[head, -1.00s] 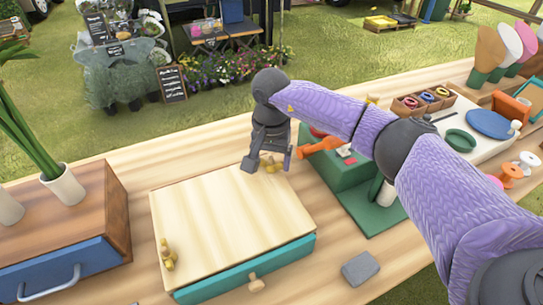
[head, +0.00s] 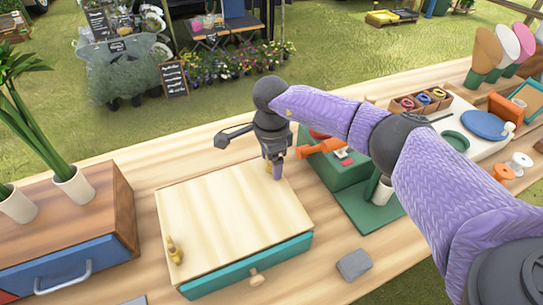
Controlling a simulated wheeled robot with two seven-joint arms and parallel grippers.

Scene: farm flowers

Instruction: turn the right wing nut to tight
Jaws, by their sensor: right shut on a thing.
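The pale wooden board (head: 232,212) lies flat on top of a box with a teal drawer front (head: 248,268). My right gripper (head: 276,172) points down at the board's far right corner. It is shut on the right wing nut (head: 277,171), a small brass-coloured piece mostly hidden by the fingers. Another brass wing nut (head: 174,252) stands at the board's near left corner, clear of the gripper. How tight the right wing nut sits cannot be seen. My left gripper is out of view.
A wooden chest with a blue drawer (head: 62,270) and plants stands left. A green stand (head: 352,178) with an orange tool (head: 322,147) is close right of the gripper. A grey block (head: 354,264) lies at the front. The board's middle is clear.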

